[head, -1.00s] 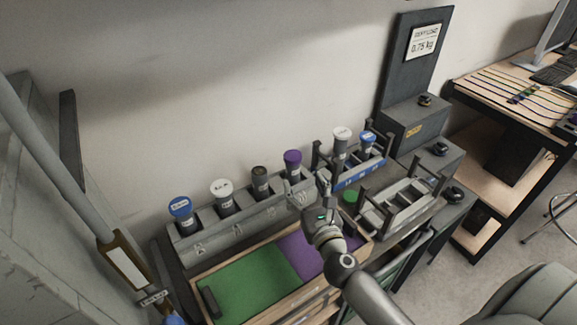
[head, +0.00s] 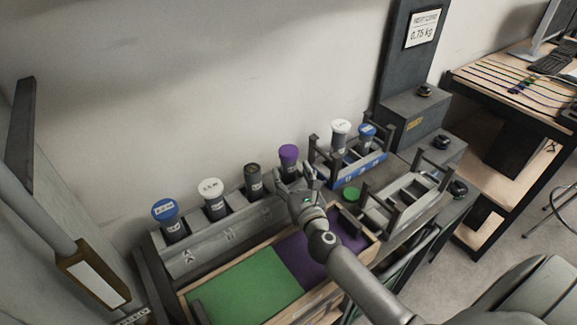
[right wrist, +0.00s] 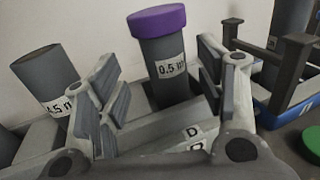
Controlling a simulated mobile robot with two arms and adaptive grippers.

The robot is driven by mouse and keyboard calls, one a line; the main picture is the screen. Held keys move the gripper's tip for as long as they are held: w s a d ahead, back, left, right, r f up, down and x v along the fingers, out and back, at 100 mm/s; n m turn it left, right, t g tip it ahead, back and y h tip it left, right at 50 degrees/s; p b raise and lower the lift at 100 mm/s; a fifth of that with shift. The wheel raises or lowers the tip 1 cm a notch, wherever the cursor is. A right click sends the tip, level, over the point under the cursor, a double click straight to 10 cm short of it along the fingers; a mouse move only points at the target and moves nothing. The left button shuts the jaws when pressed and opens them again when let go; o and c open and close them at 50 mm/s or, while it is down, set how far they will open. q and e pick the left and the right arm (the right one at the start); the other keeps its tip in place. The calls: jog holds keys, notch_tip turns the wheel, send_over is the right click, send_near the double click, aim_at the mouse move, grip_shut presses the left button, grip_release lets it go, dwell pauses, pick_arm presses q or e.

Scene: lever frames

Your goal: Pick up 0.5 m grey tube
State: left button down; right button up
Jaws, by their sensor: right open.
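The grey tube with a purple cap (head: 289,153) stands upright in the rightmost slot of a long grey rack (head: 222,240). In the right wrist view this tube (right wrist: 166,76) carries a "0.5 m" label. My right gripper (head: 291,181) is in front of it at the rack's right end. In the right wrist view the open fingers (right wrist: 155,78) stand to the left and right of the tube, with nothing held between them. I cannot tell how much depth separates them from it. My left gripper is not in view.
A capless grey tube (head: 254,181), a white-capped tube (head: 212,195) and a blue-capped tube (head: 167,220) share the rack. A blue rack (head: 362,172) with two tubes stands to the right, beside an empty grey rack (head: 408,202). A green-and-purple-lined tray (head: 250,287) lies in front.

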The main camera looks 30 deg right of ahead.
aim_at(291, 168)
jog(key=w, duration=0.2)
jog(key=w+d, duration=0.1)
jog(key=w, duration=0.2)
jog(key=shift+w+d+f, duration=0.1)
jog(key=shift+w+d, duration=0.1)
jog(key=shift+w, duration=0.05)
jog(key=shift+s, duration=0.1)
jog(key=shift+c, duration=0.3)
jog(key=shift+c, duration=1.2)
grip_shut()
